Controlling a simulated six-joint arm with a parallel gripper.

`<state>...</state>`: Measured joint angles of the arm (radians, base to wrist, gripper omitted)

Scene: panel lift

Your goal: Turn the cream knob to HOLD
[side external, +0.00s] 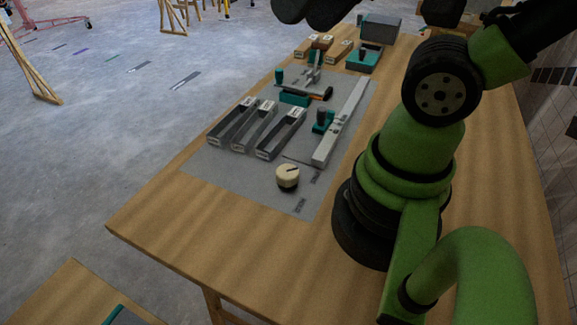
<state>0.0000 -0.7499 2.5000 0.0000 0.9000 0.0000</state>
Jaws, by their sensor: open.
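The cream knob (288,180) sits near the front end of a grey mat (225,170) on the wooden table. It is round, with a short dark pointer line on its top face and a dark patch low on its side. Small dark labels (300,206) lie on the mat to the right of and below the knob; their lettering is too small to read, so I cannot tell which is HOLD. Nothing touches the knob.
Three open dark trays (280,134) stand behind the knob. A long pale bar (341,122), a teal-based handle (323,122), an orange-and-black tool (322,94) and a grey box (380,28) lie farther back. The table (165,220) is bare left of the mat.

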